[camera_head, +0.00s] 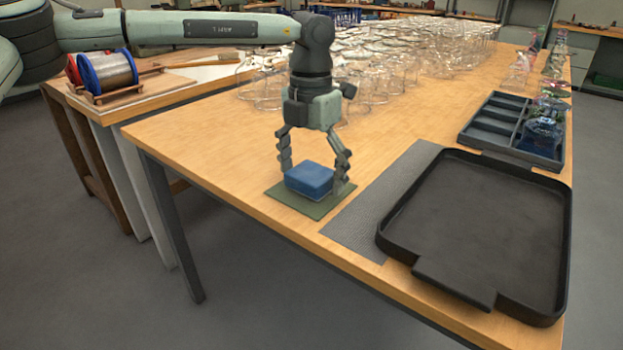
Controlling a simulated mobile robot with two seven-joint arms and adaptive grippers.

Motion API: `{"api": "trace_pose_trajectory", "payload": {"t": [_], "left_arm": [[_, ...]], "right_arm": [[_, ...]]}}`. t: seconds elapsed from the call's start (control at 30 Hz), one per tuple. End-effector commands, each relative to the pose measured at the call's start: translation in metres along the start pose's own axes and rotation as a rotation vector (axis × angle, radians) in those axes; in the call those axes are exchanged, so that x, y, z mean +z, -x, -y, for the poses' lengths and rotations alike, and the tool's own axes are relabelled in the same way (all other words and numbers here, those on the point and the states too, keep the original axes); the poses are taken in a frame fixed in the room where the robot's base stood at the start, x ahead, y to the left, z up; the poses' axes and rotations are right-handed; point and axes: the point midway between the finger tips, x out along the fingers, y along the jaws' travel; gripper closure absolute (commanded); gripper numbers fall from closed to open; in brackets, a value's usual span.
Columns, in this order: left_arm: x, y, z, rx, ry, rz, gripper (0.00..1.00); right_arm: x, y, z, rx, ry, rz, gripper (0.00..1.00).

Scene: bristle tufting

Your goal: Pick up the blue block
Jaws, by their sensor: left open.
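The blue block (310,179) lies on a small green mat (305,207) near the front left part of the wooden table. My left gripper (312,177) points straight down over it. Its fingers are open, one on the left side of the block and one on the right, with the tips low near the mat. I cannot tell whether either finger touches the block. My right gripper is not in view.
A grey textured mat (372,215) and a large black tray (480,225) lie to the right. Behind the tray is a dark compartment tray (495,122) with glass items. Many clear glass pieces (400,60) crowd the table's back. A wire spool (108,72) stands on a left bench.

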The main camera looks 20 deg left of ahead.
Motion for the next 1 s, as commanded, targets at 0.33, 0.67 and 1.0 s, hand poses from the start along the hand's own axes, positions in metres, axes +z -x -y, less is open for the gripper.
{"api": "trace_pose_trajectory", "payload": {"t": [0.33, 0.67, 1.0], "left_arm": [[0.0, 0.001, 0.0, 0.0, 0.0, 0.0, 0.39], [0.0, 0.001, 0.0, -0.001, 0.0, 0.0, 0.65], [0.001, 0.015, 0.001, -0.002, 0.001, 0.003, 0.65]], "right_arm": [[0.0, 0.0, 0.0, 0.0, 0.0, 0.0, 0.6], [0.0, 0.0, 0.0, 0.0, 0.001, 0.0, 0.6], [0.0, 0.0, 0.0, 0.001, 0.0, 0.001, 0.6]]}}
